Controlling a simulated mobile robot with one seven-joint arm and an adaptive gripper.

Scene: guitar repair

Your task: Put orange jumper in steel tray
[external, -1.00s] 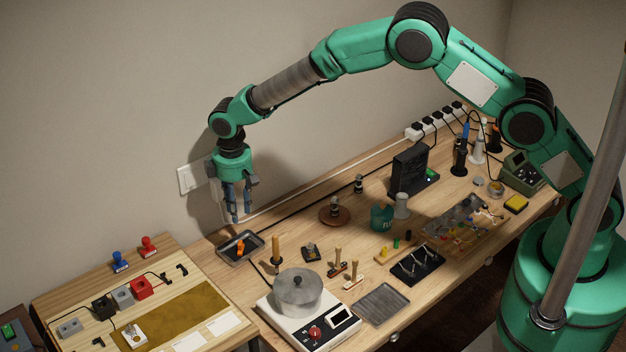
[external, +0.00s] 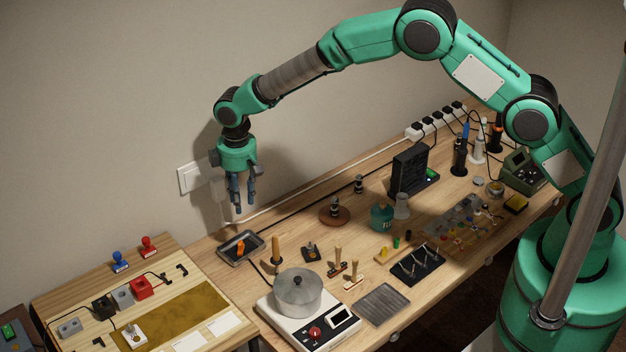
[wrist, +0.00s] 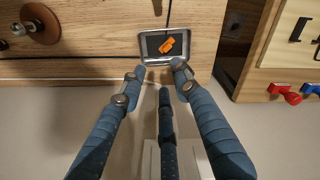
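The orange jumper (external: 240,248) lies inside a small grey metal tray (external: 223,256) at the back left of the workbench. The wrist view shows the jumper (wrist: 167,45) on the dark floor of the same tray (wrist: 187,46), apart from my fingers. My gripper (external: 242,208) hangs above the tray, pointing down. In the wrist view my gripper (wrist: 161,76) has its blue fingers spread, with nothing between them. I cannot tell which tray the task names.
A wooden candlestick-like tool (external: 277,250) stands right of the small tray. A scale with a lidded pot (external: 298,294) is in front. A lower wooden board (external: 80,280) with stamps and blocks lies at left. The wall (external: 120,180) is close behind my gripper.

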